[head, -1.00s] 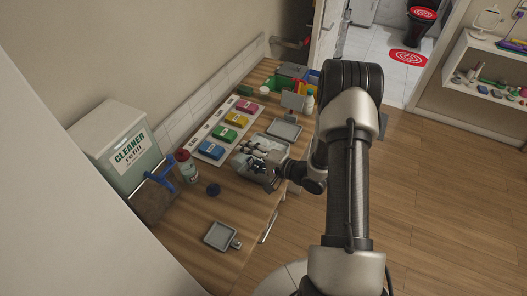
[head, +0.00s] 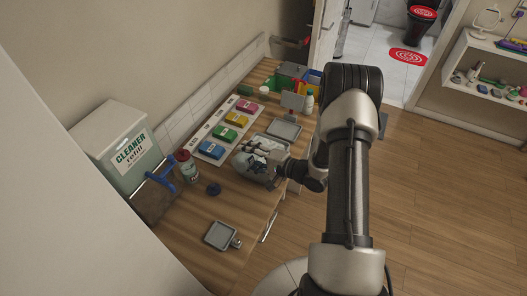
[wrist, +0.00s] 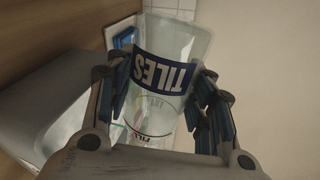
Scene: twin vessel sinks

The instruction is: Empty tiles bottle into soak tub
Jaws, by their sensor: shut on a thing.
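The tiles bottle (wrist: 160,75) is a clear, see-through vessel with a dark blue TILES label, which reads upside down in the wrist view. My gripper (wrist: 165,105) is shut on it, with blue-padded fingers on both sides. In the head view my gripper (head: 257,164) is over a grey tub (head: 238,166) on the counter, which appears to be the soak tub. The bottle is too small and covered there to make out its tilt. I cannot tell how much liquid is in it.
A red-and-white bottle (head: 187,168), a dark blue cap (head: 214,189) and a cleaner refill box (head: 128,150) are to the left. A small grey tray (head: 220,235) lies in front.

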